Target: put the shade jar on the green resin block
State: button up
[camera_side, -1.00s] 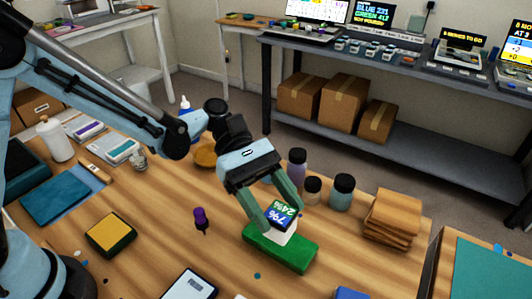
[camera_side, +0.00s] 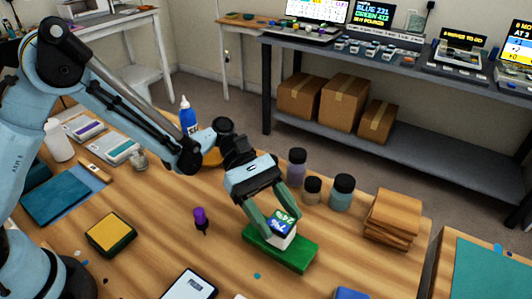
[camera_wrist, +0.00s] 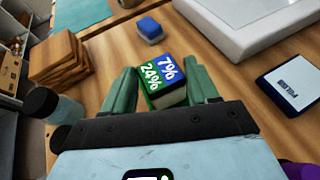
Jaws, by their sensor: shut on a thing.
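The shade jar (camera_side: 281,234) is a small white box-like jar with a green "24%" and blue "7%" top. My gripper (camera_side: 268,231) is shut on it, with one green finger on each side. The green resin block (camera_side: 292,254) lies flat on the wooden table directly under the jar. The jar's base is at the block's top face; whether it touches is hard to tell. In the wrist view the jar (camera_wrist: 164,76) sits between my fingertips, and the green block is mostly hidden.
Several dark-lidded jars (camera_side: 342,193) stand behind the block, with stacked wooden pieces (camera_side: 392,220) to their right. A purple-topped item (camera_side: 201,220) and a yellow-topped block (camera_side: 111,234) are to the left. A blue block (camera_wrist: 150,29) and a labelled white device (camera_wrist: 292,84) lie nearby.

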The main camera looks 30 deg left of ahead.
jog(key=shift+f, duration=0.15)
jog(key=o, duration=1.1)
jog(key=shift+a+r, duration=0.1)
jog(key=shift+r, duration=0.15)
jog(key=v, duration=1.1)
jog(key=shift+s+a+r+m+t+y, duration=0.7)
jog(key=shift+s+a+m+t+y, duration=0.7)
jog(key=shift+a+m+t+y, duration=0.85)
jog(key=shift+s+a+r+m+t+y, duration=0.7)
jog(key=shift+s+a+m+t+y, duration=0.7)
jog(key=shift+a+m+t+y, duration=0.85)
jog(key=shift+s+a+r+m+t+y, duration=0.65)
jog(key=shift+s+a+m+t+y, duration=0.9)
jog(key=shift+a+m, duration=1.15)
